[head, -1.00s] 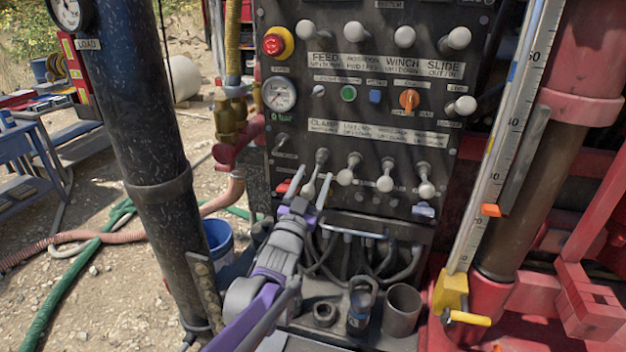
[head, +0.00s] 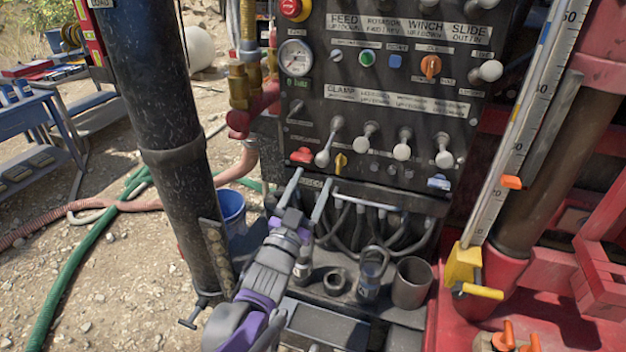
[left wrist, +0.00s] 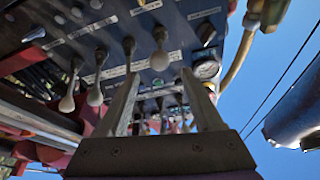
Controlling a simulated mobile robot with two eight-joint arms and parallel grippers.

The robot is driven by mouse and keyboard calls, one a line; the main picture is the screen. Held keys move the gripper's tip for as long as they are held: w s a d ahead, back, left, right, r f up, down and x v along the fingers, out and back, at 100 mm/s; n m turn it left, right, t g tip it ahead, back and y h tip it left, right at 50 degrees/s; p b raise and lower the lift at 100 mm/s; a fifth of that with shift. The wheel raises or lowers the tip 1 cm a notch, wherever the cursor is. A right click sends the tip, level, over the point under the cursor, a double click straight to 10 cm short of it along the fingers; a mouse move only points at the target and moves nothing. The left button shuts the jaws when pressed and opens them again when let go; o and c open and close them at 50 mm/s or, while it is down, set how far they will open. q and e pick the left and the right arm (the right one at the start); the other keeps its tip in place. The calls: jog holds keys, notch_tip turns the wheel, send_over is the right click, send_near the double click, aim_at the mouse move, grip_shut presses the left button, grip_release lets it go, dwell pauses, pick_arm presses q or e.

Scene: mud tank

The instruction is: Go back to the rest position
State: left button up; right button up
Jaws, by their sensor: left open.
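My left gripper (head: 305,192) is open and empty in the head view, just below the lower lever row of the black control panel (head: 400,75). Its two grey fingers point up toward the panel, apart from each other. The white-knobbed lever (head: 322,158) at the left of that row stands just above the fingertips. My right gripper is in neither view.
A black column (head: 165,130) stands left of the arm. A ledge below the panel holds hoses and an open metal cup (head: 411,283). A blue bucket (head: 231,210) stands behind the column. A red frame with a ruler (head: 520,150) is on the right. Gravel lies open at lower left.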

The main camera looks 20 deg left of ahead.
pick_arm(q)
jog(key=s+f+n+g+y+p, duration=0.1)
jog(key=s+f+n+g, duration=0.2)
jog(key=s+f+g, duration=1.3)
jog(key=s+f, duration=0.8)
jog(key=s, duration=0.2)
jog(key=shift+d+y, duration=0.2)
jog(key=shift+y, duration=0.1)
jog(key=shift+s+f, duration=0.1)
